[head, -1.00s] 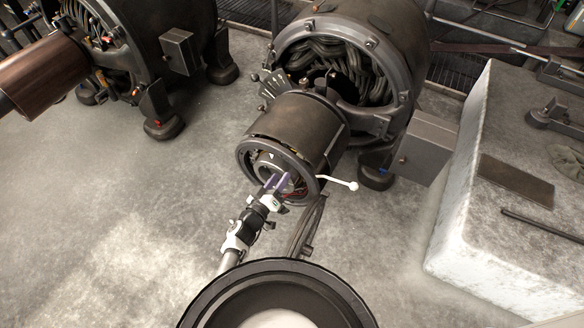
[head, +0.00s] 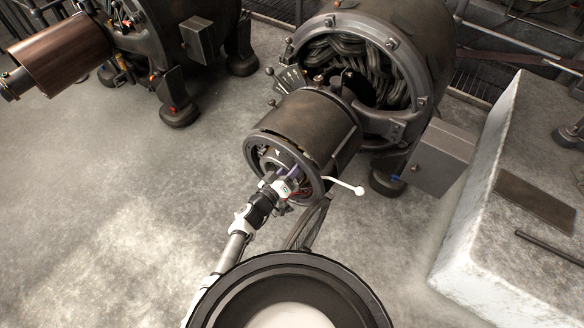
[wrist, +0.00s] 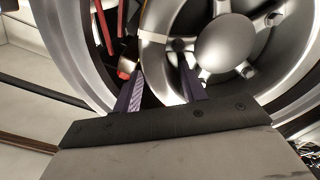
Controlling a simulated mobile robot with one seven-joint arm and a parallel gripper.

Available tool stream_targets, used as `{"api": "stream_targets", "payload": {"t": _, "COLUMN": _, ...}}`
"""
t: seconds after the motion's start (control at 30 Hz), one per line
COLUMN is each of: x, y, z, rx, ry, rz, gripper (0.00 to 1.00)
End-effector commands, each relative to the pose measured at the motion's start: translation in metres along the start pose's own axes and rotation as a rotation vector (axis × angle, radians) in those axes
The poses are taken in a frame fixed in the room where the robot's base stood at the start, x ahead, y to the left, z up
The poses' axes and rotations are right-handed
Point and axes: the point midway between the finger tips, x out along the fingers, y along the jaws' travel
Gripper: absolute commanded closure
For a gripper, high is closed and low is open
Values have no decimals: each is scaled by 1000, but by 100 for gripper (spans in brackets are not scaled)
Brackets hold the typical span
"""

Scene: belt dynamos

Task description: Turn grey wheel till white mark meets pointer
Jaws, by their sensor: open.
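The grey wheel (wrist: 225,45), with a round hub and spokes, fills the upper right of the wrist view. In the head view it sits inside the front ring (head: 250,160) of the dark drum, mostly hidden by my gripper. My gripper (wrist: 160,66) is open, with one purple finger on each side of the wheel's rim. I cannot tell whether either finger touches it. A small pale triangular mark (head: 277,153) shows near the top inside the ring; I cannot tell if it is the pointer or the white mark. A bright patch shows between the fingers.
A white ball-ended lever (head: 345,186) sticks out right of the ring. A grey box (head: 440,158) and a pale stone block (head: 475,225) stand to the right. The floor at left is clear.

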Motion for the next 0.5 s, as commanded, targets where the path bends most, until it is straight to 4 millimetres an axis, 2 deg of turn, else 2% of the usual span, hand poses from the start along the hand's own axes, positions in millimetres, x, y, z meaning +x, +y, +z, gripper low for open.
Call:
{"api": "stream_targets", "payload": {"t": 0.07, "x": 0, "y": 0, "z": 0, "rx": 0, "ry": 0, "rz": 0, "gripper": 61}}
{"api": "stream_targets", "payload": {"t": 0.37, "x": 0, "y": 0, "z": 0, "rx": 1, "ry": 0, "rz": 0, "gripper": 100}}
{"api": "stream_targets", "payload": {"t": 0.5, "x": 0, "y": 0, "z": 0, "rx": 1, "ry": 0, "rz": 0, "gripper": 100}}
